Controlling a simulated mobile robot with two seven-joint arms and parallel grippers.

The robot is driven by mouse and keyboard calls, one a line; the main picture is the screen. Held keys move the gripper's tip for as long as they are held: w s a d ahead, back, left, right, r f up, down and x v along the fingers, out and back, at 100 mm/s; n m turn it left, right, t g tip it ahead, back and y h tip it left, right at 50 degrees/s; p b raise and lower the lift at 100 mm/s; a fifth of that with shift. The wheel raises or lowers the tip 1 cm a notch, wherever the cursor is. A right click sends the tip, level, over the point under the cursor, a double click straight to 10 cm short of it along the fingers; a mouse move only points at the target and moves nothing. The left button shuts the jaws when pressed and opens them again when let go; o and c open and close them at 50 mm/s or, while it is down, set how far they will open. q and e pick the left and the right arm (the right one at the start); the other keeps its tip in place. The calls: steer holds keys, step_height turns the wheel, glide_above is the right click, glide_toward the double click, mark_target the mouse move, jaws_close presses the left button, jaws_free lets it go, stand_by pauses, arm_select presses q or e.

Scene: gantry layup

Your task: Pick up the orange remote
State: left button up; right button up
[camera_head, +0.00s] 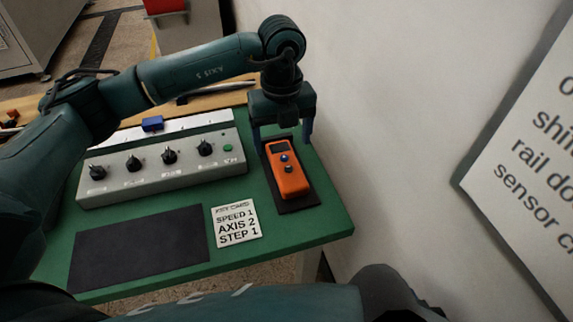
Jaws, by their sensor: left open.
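The orange remote (291,178) lies on a dark pad (301,203) at the right side of the green table (327,219). It has a small dark screen and two knobs or buttons on its face. My left gripper (283,140) points down over the far end of the remote, with its jaws open. One finger is on each side of the remote's far end. I cannot tell whether the fingers touch it. My right gripper is not in view.
A grey control box (165,185) with several black knobs stands left of the remote. A key card (236,224) and a black mat (138,247) lie in front. A blue block (152,124) sits behind the box. A wall (390,120) rises close on the right.

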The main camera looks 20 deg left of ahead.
mark_target(286, 163)
arm_select(q)
steer(key=shift+w+d+f, duration=0.15)
steer(key=shift+f, duration=1.6)
steer(key=shift+w+d+f, duration=0.1)
steer(key=shift+w+f, duration=0.05)
steer(key=shift+f, duration=1.55)
steer(key=shift+c, duration=0.6)
steer(key=shift+r, duration=0.1)
steer(key=c, duration=1.1)
